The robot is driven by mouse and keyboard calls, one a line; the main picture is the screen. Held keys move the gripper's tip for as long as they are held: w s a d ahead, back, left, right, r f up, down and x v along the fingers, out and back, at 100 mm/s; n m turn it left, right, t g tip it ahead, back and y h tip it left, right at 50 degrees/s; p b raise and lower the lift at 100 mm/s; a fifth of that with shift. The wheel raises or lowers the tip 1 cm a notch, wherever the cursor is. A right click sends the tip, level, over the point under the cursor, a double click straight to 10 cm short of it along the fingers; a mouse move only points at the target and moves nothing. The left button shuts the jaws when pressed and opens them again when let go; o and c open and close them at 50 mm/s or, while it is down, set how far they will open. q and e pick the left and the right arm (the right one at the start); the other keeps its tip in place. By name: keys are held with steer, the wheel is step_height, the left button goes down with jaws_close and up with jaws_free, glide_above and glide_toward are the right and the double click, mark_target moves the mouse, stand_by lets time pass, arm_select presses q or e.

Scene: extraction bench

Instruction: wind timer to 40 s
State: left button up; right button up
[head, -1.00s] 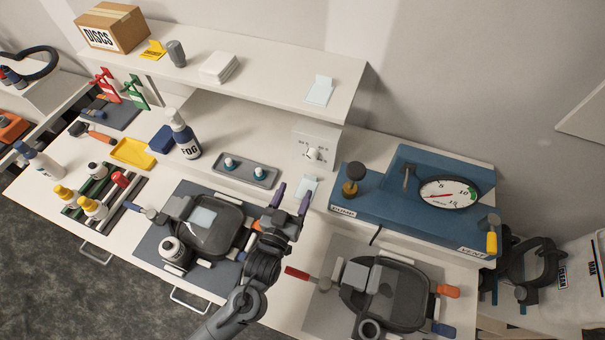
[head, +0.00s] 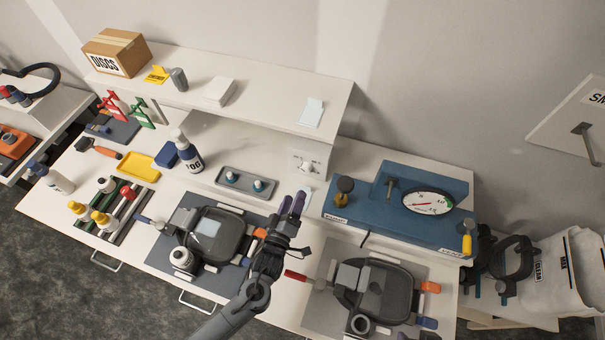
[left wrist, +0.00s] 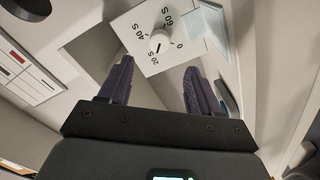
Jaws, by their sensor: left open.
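The timer is a white plate (head: 306,160) with a round white knob, on the wall under the shelf. In the left wrist view the timer knob (left wrist: 158,42) sits amid marks 0, 20 S, 40 S and 60 S. A short dark line shows on the knob, but I cannot tell its setting surely. My left gripper (head: 292,204) is in front of and below the timer. Its two purple fingers (left wrist: 158,70) are apart and empty, with the knob beyond the gap between their tips, not touched. My right gripper is not in view.
A blue pump unit (head: 350,212) with a gauge stands right of the timer. A grey tray (head: 246,192) with two small bottles lies to the left. The shelf (head: 265,103) overhangs the timer. A pale blue card (left wrist: 205,25) is beside the timer plate.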

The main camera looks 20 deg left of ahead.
mark_target(305, 172)
arm_select(q)
steer(key=w, duration=0.4)
steer(key=w+p, duration=0.1)
steer(key=w, duration=0.2)
steer(key=shift+w+a, duration=0.2)
steer(key=shift+w, duration=0.75)
steer(key=c, duration=1)
steer(key=o, duration=1)
steer(key=shift+s, duration=0.1)
